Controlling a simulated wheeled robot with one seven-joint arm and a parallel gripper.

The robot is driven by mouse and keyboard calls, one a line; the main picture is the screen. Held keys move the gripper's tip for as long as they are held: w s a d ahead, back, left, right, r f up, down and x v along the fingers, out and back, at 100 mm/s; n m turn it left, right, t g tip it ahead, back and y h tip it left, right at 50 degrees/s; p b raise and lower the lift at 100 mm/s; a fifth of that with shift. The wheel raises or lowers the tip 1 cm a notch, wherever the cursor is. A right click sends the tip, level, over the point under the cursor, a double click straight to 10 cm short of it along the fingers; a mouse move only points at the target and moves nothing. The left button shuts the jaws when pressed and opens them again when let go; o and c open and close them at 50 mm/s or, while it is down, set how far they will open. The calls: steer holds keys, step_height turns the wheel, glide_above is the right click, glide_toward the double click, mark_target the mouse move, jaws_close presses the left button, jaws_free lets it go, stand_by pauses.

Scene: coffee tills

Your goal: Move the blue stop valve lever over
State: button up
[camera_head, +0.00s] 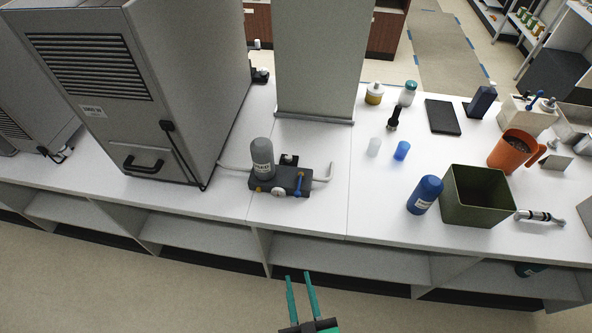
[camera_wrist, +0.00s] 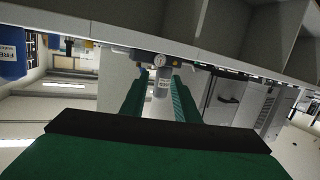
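The blue stop valve lever (camera_head: 298,186) is on the right end of a dark valve block (camera_head: 279,182) on the white counter. It runs roughly front to back in the head view. A grey filter cylinder (camera_head: 262,158) stands on the block's left part; it also shows between my fingers in the wrist view (camera_wrist: 162,82). My gripper (camera_head: 298,275) is in front of the counter, below the block in the head view, with its two green fingers apart and nothing between them. It is clear of the lever. The lever is too small to make out surely in the wrist view.
A large grey machine (camera_head: 190,70) stands left of the block, and a grey column (camera_head: 316,60) behind it. A white pipe (camera_head: 322,174) is close to the lever's right. A blue canister (camera_head: 425,195) and dark green bin (camera_head: 476,196) stand farther right. Open shelves (camera_head: 340,252) lie under the counter.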

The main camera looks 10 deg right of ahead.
steer(key=w+d+r+m+h, duration=0.4)
steer(key=w+d, duration=0.5)
steer(key=w+d+r+m+h, duration=0.3)
steer(key=w+d+r, duration=0.2)
steer(key=w+d, duration=0.3)
steer(key=w+d+r+m+g+h, duration=0.3)
steer(key=d+r+m+g+h, duration=0.15)
steer(key=d+m, duration=0.3)
steer(key=w+d+r+m+g+h, duration=0.2)
steer(key=d+r+m+g+h, duration=0.15)
steer(key=d+r+m, duration=0.45)
steer(key=m+g+y, duration=0.8)
steer(key=m+y, duration=0.8)
steer(key=m, duration=0.2)
glide_above(298, 192)
step_height(298, 192, down, 9)
steer(key=shift+a+f, duration=0.15)
steer(key=shift+f, duration=3.85)
steer(key=c, duration=0.6)
steer(key=shift+o, duration=0.2)
